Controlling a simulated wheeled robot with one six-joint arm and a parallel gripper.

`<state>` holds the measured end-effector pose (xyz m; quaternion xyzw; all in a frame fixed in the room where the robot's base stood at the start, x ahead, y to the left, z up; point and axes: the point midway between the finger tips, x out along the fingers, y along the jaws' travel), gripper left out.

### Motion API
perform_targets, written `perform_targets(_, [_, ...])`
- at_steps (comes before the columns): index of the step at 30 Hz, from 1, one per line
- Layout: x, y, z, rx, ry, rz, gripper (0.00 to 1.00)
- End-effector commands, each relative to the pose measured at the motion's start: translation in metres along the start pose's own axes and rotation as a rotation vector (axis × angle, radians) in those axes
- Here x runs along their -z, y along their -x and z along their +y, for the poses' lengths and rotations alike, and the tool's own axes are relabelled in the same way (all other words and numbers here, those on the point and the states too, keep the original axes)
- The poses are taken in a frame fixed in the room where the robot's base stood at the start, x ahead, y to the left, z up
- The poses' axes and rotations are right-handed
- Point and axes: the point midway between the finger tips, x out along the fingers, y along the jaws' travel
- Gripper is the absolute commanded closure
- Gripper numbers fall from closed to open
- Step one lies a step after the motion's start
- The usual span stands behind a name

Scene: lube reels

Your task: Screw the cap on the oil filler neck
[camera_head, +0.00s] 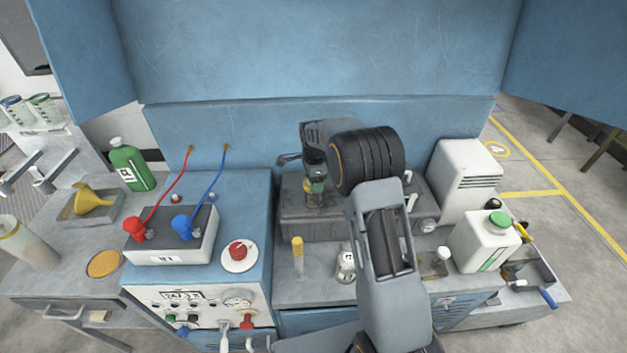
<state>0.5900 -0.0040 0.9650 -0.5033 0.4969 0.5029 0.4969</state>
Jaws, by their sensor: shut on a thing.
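My gripper (315,172) points down over the grey engine-like block (300,228) at the middle of the bench, left of my black wrist. Its jaws are shut on a small greenish cap (318,187), which is partly hidden between the fingers. The oil filler neck (313,201) is right under the jaws, on top of the block, and shows only in part. The cap is at or just above the neck; I cannot tell whether they touch or whether the cap is tilted.
A yellow-topped tube (298,256) and a small white bottle (346,264) stand in front of the block. A white jug (486,240) and a white ribbed canister (466,178) stand right. A blue panel rises behind.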

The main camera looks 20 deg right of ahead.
Motion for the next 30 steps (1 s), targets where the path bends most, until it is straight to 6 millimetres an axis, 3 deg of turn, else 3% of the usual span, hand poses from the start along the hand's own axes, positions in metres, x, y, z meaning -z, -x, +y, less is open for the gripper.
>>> perform_targets(6, [-0.0001, 0.0001, 0.0003, 0.002, -0.194, 0.000, 0.58])
perform_targets(18, [-0.0001, -0.0001, 0.0005, 0.001, -0.244, 0.000, 0.58])
perform_targets(30, [-0.0006, -0.0006, 0.0017, 0.001, -0.647, 0.000, 0.58])
